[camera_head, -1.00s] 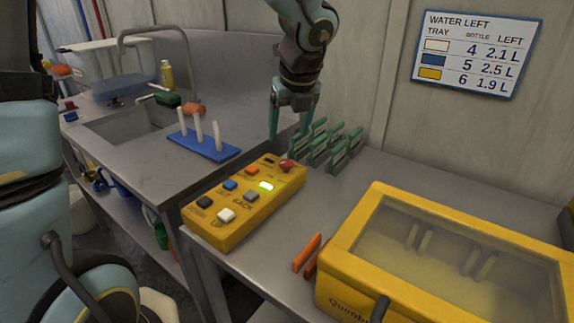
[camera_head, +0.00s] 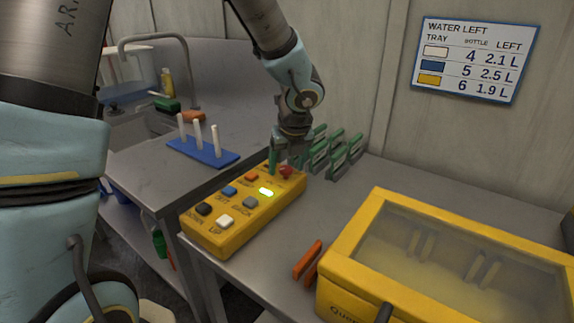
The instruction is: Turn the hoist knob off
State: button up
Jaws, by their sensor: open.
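The yellow hoist control box (camera_head: 243,216) lies on the metal bench. Its red knob (camera_head: 286,171) is at the far end, partly hidden by my gripper. I cannot tell whether the fingers touch the knob.
Several green clips (camera_head: 333,150) stand just behind and right of the box. A yellow case with a clear lid (camera_head: 345,235) stands at the right front, with orange pieces (camera_head: 307,260) beside it. A blue peg base (camera_head: 203,153) stands on the left counter.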

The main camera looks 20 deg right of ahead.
grip_shut()
dwell(0.6)
